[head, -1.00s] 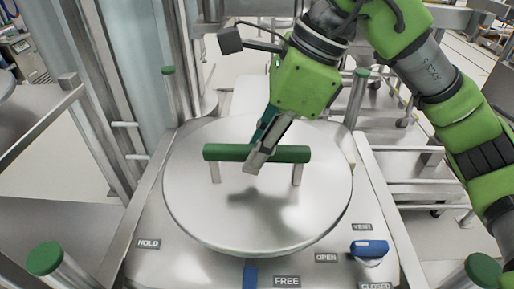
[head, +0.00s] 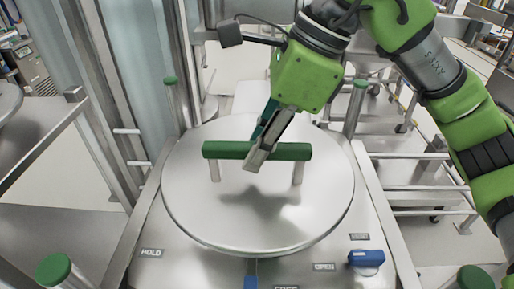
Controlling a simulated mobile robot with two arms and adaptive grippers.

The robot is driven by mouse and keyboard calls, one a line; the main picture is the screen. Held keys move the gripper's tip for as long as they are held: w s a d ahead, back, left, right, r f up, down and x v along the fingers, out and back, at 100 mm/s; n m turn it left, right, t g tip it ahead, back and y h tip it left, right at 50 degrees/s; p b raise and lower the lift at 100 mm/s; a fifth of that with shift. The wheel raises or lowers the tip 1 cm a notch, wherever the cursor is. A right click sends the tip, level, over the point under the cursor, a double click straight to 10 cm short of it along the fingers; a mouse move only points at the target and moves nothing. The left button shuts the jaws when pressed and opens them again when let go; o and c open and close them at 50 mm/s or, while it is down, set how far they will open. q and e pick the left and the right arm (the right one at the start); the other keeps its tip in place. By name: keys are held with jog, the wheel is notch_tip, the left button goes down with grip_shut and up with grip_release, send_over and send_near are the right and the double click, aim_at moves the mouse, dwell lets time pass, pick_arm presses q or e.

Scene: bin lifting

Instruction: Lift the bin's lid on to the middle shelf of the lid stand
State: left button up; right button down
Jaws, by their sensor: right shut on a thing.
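The lid (head: 230,225) is a round, shiny metal disc with a green bar handle (head: 222,150) on two metal posts. It shows in the middle of the head view, roughly level, above the bin's top panel (head: 185,266). My right gripper (head: 257,158) comes down from the upper right and is shut on the middle of the handle. The lid hides the bin's opening, and I cannot judge the gap beneath it. My left gripper is out of view.
Green-capped posts (head: 54,268) stand around the panel's corners. A blue lever (head: 366,258) sits at the panel's front right. Metal uprights and rails (head: 105,100) rise on the left. Part of a round metal piece (head: 8,100) shows at the left edge. Racks with rails stand at right.

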jog(key=shift+r+p, duration=1.45)
jog(key=shift+r, duration=1.1)
jog(key=shift+f, duration=0.1)
